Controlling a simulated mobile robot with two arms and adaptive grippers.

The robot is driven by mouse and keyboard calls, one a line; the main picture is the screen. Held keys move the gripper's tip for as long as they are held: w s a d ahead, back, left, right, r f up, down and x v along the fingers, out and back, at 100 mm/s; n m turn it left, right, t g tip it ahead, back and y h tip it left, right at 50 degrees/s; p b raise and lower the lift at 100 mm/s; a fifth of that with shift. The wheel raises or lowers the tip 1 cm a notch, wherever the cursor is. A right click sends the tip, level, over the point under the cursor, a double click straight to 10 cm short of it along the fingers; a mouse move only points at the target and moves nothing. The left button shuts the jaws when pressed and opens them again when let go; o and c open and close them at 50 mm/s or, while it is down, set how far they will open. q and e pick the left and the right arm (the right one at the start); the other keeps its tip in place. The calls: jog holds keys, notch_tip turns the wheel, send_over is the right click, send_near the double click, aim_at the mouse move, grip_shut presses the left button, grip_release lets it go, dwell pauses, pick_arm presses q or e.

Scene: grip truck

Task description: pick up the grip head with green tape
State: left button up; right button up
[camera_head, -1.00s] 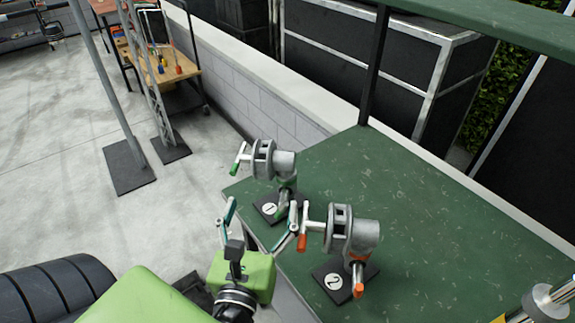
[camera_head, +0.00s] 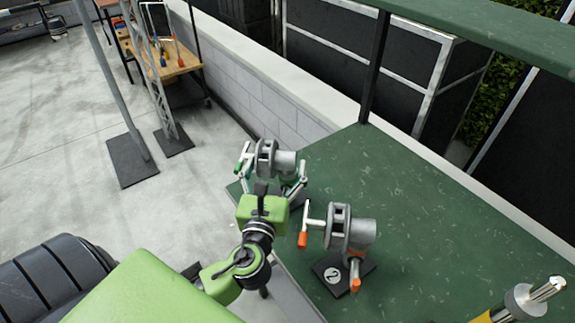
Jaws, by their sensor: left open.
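The grip head with green tape (camera_head: 284,162) is grey metal and stands at the near-left corner of the green surface (camera_head: 420,200). A bit of green shows at its handle end, and its base is mostly hidden behind my gripper. My left gripper (camera_head: 272,168) is open, with one finger on each side of this head. I cannot tell whether the fingers touch it. A second grip head (camera_head: 362,233), with orange tape, stands to the right on a dark base marked 2. My right gripper is not in view.
A silver and yellow cylindrical part (camera_head: 525,300) shows at the bottom right. A black post (camera_head: 374,70) rises at the back edge. A low block wall (camera_head: 260,95) runs behind.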

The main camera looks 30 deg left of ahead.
pick_arm(q)
jog(key=shift+w+a, duration=0.2)
jog(key=shift+w, duration=0.2)
jog(key=shift+s, duration=0.1)
jog(key=shift+c, duration=0.7)
jog(key=c, duration=1.3)
jog(key=shift+r, duration=0.1)
jog(key=shift+c, duration=0.7)
